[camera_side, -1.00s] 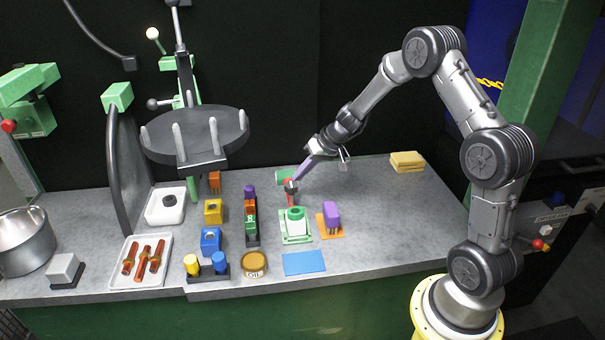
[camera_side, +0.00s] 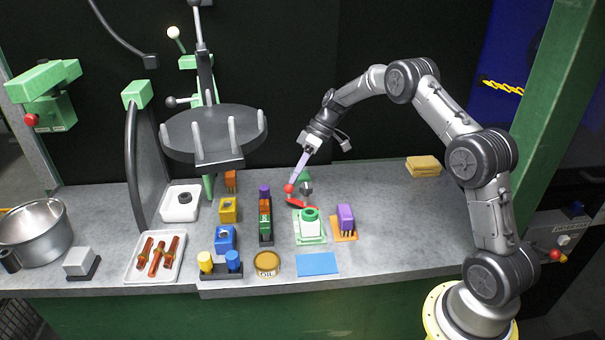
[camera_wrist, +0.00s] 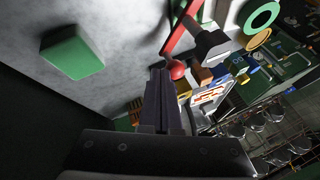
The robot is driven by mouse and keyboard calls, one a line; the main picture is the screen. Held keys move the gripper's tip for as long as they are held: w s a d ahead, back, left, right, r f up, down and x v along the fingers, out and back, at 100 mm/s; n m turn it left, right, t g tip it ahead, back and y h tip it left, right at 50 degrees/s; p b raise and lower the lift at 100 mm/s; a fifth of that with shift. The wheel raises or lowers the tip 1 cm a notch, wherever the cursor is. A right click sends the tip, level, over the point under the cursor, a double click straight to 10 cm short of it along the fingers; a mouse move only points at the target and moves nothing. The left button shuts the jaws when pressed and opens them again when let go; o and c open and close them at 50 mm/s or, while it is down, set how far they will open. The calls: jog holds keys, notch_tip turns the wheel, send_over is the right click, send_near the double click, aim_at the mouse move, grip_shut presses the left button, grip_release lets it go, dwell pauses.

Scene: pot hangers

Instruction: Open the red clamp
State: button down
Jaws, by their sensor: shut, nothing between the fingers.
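The red clamp (camera_side: 300,204) sits on the grey counter, with a red bar, a red ball knob (camera_side: 289,188) and a dark grey body (camera_side: 306,188). My gripper (camera_side: 294,180) is shut and empty, pointing down with its tips right at the ball knob. In the wrist view the fingertips (camera_wrist: 158,68) are just left of the red ball (camera_wrist: 177,69); whether they touch it I cannot tell. The red bar (camera_wrist: 186,32) runs up from near the ball, beside the grey body (camera_wrist: 210,43).
A green block (camera_side: 303,176) stands just behind the clamp. A green ring piece (camera_side: 310,215) and a purple block (camera_side: 345,217) are in front. A colored block row (camera_side: 265,220) is to the left. Yellow sponges (camera_side: 423,166) lie at the back right; counter space between is clear.

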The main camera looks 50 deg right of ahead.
jog(key=a+n+g, duration=0.1)
jog(key=n, duration=0.2)
jog(key=shift+w+a+g, duration=0.35)
jog(key=shift+g, duration=0.05)
jog(key=shift+a, duration=0.55)
jog(key=v, duration=1.4)
jog(key=shift+d, duration=0.25)
jog(key=shift+f, duration=0.15)
